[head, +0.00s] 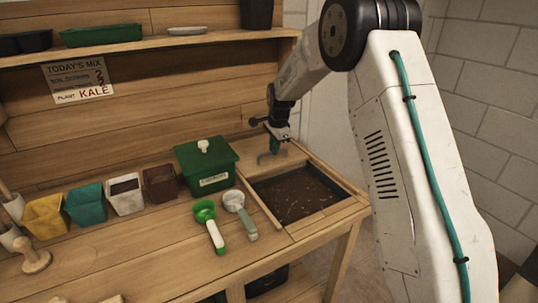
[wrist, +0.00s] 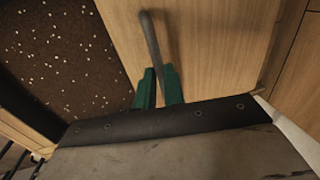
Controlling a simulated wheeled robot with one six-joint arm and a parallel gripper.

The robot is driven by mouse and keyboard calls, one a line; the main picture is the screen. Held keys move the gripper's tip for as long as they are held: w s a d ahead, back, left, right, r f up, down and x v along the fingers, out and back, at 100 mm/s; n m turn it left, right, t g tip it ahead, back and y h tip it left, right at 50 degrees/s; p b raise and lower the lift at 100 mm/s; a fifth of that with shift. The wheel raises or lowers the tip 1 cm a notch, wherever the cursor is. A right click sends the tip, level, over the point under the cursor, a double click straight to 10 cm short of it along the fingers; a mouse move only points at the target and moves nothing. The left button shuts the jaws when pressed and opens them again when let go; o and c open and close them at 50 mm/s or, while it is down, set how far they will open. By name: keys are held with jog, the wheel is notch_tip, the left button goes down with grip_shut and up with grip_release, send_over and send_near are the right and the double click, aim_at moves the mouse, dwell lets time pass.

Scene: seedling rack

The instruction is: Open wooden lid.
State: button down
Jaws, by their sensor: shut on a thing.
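The wooden lid (wrist: 215,45) is a flat, light wood panel with a grey bar handle (wrist: 151,38). In the head view the lid (head: 250,172) lies at the back of the bin at the bench's right end. Dark speckled soil (head: 298,194) shows uncovered in front of it, and also beside the lid in the wrist view (wrist: 65,50). My gripper (head: 275,150) is over the lid. In the wrist view its green fingers (wrist: 158,78) are closed on the handle. The handle's near end is hidden by the fingers.
A green lidded box (head: 206,168) stands just left of the lid. A green scoop (head: 209,225) and a pale grey-green scoop (head: 240,215) lie left of the bin. Several small pots, including a yellow one (head: 46,215), line the bench. A shelf (head: 160,43) runs above.

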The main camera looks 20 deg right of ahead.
jog(key=shift+w, duration=0.55)
jog(key=c, duration=1.5)
grip_release()
jog(key=shift+r, duration=0.15)
notch_tip(320, 180, up, 8)
jog(key=s, duration=0.1)
jog(key=shift+s+f, duration=0.25)
jog(key=shift+s, duration=0.05)
jog(key=shift+d, duration=0.1)
